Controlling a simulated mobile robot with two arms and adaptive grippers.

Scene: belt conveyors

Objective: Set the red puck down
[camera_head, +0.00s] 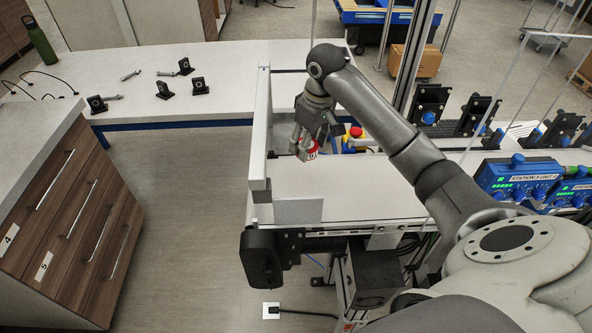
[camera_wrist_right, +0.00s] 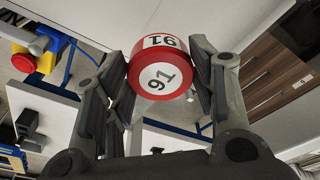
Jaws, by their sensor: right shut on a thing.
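The red puck (camera_head: 309,154) has white labels and shows at the tips of my right gripper (camera_head: 307,146) in the head view. In the wrist view the puck (camera_wrist_right: 160,70) carries the number 91 on its face and its side. The fingers of my right gripper are shut on it, one on each side. The puck is over the left part of the pale conveyor belt (camera_head: 365,187); I cannot tell whether it touches the belt. My left gripper is not in view.
A rail (camera_head: 259,130) edges the belt's left end. A red and yellow button (camera_head: 355,132) stands just beyond the puck. Blue station units (camera_head: 520,178) line the right. A white table (camera_head: 230,75) with small black parts is at the back left. The belt around the puck looks clear.

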